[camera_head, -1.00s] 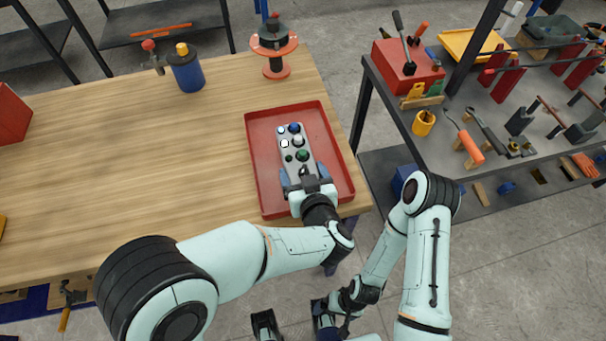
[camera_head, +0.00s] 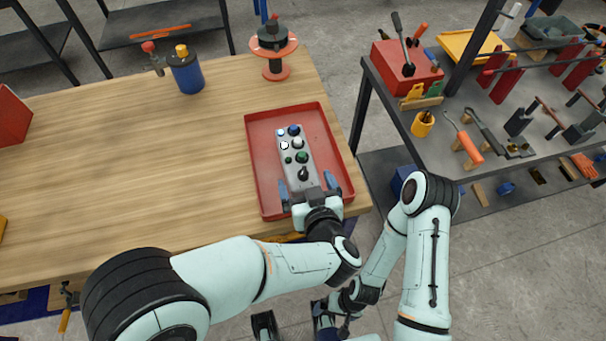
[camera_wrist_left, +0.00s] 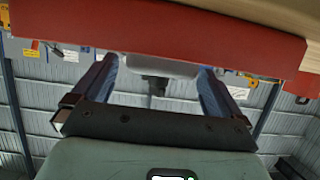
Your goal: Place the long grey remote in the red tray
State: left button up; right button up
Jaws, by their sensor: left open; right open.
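The long grey remote (camera_head: 295,155) with coloured round buttons lies in the red tray (camera_head: 262,180), lengthwise along its middle. My left gripper (camera_head: 309,190) is open at the near end of the remote, its fingers apart on either side. In the left wrist view the open fingers (camera_wrist_left: 155,85) show with the end of the remote (camera_wrist_left: 158,66) between and beyond them, and the tray's red wall (camera_wrist_left: 200,30) above. My right gripper (camera_head: 295,325) is open, low at the bottom edge of the head view, away from the tray and empty.
The tray sits near the right edge of the wooden table (camera_head: 130,160). A blue can (camera_head: 187,75) and an orange-and-black spool (camera_head: 273,55) stand behind it. A grey tool bench (camera_head: 490,110) is at the right. The table's middle is clear.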

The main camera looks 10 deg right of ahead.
pick_arm(q)
jog(key=v, duration=0.8)
jog(key=shift+s+p, duration=0.25)
jog(key=shift+p, duration=0.1)
pick_arm(e)
jog(key=shift+r, duration=0.35)
